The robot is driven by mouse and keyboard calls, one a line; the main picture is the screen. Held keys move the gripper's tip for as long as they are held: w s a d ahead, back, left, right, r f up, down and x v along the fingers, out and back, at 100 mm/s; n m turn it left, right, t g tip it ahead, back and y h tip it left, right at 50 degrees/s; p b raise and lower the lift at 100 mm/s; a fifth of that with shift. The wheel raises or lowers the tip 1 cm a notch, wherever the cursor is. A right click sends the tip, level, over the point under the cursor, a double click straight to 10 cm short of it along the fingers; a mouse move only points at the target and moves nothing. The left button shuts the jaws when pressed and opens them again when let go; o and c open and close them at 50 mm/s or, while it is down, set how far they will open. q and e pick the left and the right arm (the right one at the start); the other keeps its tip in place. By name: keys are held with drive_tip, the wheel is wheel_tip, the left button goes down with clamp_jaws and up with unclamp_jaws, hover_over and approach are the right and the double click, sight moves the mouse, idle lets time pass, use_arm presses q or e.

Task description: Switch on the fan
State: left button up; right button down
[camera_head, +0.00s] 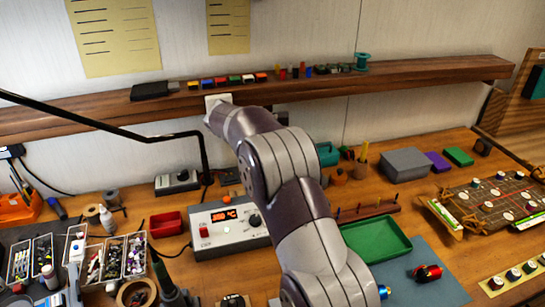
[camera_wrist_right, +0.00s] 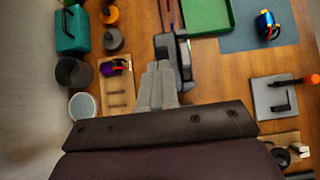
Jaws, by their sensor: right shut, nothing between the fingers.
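I cannot pick out a fan for certain in either view. My right arm reaches up from the bottom of the head view, its hand end (camera_head: 222,118) near the wall shelf's front edge. A small black box with a knob (camera_head: 177,182) stands on the bench. My left gripper is not in view.
The wooden shelf (camera_head: 420,77) runs along the wall above the bench. A soldering station (camera_head: 228,233) with a lit display, a red bin (camera_head: 167,224) and a green tray (camera_head: 375,240) are near my arm. A thin black lamp arm (camera_head: 90,122) crosses the left side.

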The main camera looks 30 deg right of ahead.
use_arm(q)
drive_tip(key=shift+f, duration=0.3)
use_arm(e)
drive_tip(key=v, duration=0.7)
drive_tip(key=shift+a+r, duration=0.25)
drive_tip(key=shift+w, duration=0.1)
